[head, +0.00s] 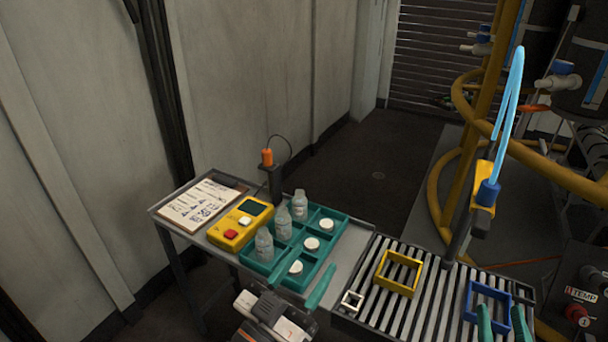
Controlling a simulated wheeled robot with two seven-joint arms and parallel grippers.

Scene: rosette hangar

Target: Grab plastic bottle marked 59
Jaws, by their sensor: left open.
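Three clear plastic bottles stand upright in the left column of a teal compartment tray (338,239): a near one (264,245), a middle one (283,224) and a far one (300,205). Their labels are too small to read, so I cannot tell which is marked 59. My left gripper (316,257) is open and empty, its teal fingers over the tray's near right part, to the right of the near bottle. My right gripper (500,308) has its fingers apart at the lower right, by a blue frame (474,290).
White round pieces (312,243) sit in the tray's right column. A yellow device (240,224) and a printed sheet (201,203) lie left of the tray. An orange-topped post (267,158) stands behind.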

